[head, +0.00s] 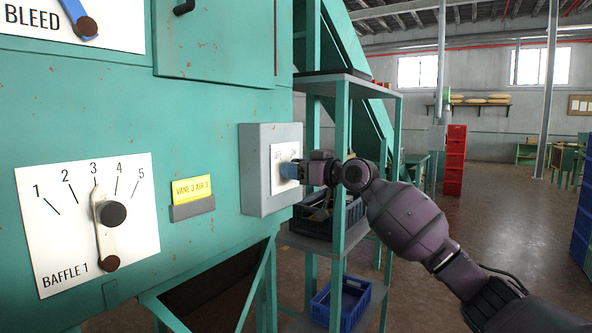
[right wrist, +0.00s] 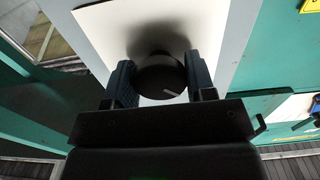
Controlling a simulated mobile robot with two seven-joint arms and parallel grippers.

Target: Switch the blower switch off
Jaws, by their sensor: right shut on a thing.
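The blower switch box (head: 256,180) is a grey box on the right end of the green machine front in the head view. My right gripper (head: 292,171) is at the plate and hides the knob there. In the right wrist view the round black switch knob (right wrist: 160,76) sits between the two fingers, and the gripper is shut on it. A pale pointer mark shows on the knob, slanting toward the right. My left gripper is not in view.
A baffle dial (head: 85,222) with a lever near 3 is on the machine at left, and a yellow label (head: 192,189) sits between it and the box. A green shelf rack (head: 340,200) with dark and blue crates stands close behind my right gripper. Open floor lies right.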

